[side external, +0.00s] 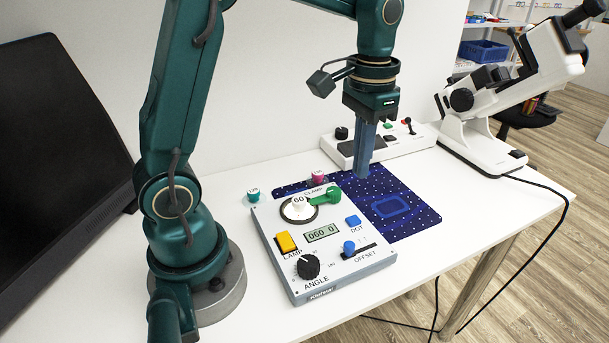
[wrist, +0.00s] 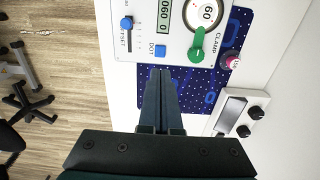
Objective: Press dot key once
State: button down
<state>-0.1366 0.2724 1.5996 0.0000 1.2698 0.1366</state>
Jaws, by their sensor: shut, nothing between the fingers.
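The panel's display (side external: 321,233) reads about 060 0.
The panel also holds a yellow lamp key (side external: 286,242), black angle knob (side external: 308,267), blue offset slider (side external: 349,247) and green clamp lever (side external: 326,196). A white console (side external: 412,136) and white instrument (side external: 490,150) stand farther back.

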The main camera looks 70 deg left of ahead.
jog(key=shift+r, duration=0.15)
dwell(0.7)
jog(key=s+d+r+t, duration=0.2)
jog(key=s+r+t, duration=0.1)
jog(key=s+r, duration=0.2)
jog(key=s+d+f+t, duration=0.1)
jog(key=s+f+t, duration=0.1)
jog(key=s, duration=0.5)
jog(key=shift+d+f+t, duration=0.3)
jog(key=shift+d+f, duration=0.05)
jog(key=shift+f, duration=0.35)
dwell(0.8)
